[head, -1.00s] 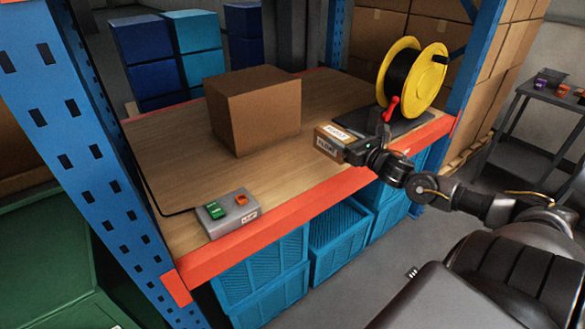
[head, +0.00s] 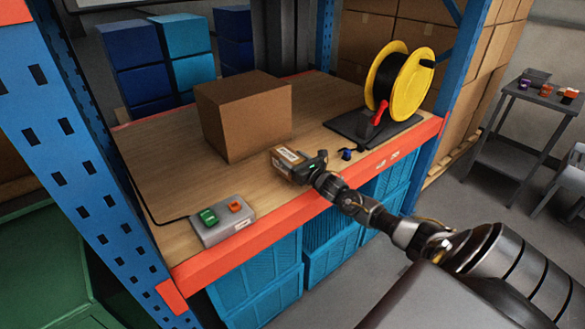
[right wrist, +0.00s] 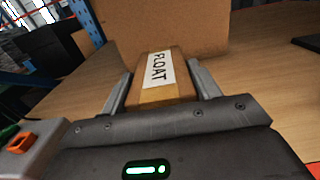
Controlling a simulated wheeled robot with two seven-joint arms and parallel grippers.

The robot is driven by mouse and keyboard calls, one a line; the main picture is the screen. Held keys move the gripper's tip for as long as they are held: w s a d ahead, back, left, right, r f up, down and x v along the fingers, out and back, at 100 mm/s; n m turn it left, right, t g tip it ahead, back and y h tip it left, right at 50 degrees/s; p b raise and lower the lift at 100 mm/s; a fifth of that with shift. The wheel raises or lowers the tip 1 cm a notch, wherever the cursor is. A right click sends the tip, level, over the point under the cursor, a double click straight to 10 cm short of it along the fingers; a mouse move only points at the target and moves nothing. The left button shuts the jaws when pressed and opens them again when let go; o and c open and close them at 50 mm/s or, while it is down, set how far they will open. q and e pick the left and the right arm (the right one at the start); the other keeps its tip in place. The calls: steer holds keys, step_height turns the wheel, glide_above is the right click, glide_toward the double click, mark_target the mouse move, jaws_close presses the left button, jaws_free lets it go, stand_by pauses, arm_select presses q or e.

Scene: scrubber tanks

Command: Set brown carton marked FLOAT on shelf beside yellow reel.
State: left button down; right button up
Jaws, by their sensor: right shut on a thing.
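The small brown carton marked FLOAT (head: 287,163) is held by my right gripper (head: 303,164) above or on the front of the shelf; I cannot tell if it touches the wood. In the right wrist view the carton (right wrist: 148,96) sits between the two fingers of the gripper (right wrist: 162,85), its white FLOAT label upward. The yellow reel (head: 411,85), wound with black, stands on a dark base at the right end of the wooden shelf (head: 160,165), apart from the carton. My left gripper is not in view.
A large plain brown box (head: 240,118) stands just behind the held carton. A grey control box (head: 222,220) with green and orange buttons is at the front left. A small blue item (head: 347,153) lies between carton and reel base. Blue uprights (head: 75,150) flank the shelf.

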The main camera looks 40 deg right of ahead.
steer(key=shift+w+a+f, duration=0.2)
steer(key=shift+f, duration=1.55)
steer(key=shift+f, duration=0.1)
steer(key=o, duration=1.1)
steer(key=shift+o, duration=0.2)
steer(key=shift+s, duration=0.2)
steer(key=s+b, duration=0.1)
steer(key=s, duration=1)
steer(key=shift+s, duration=0.35)
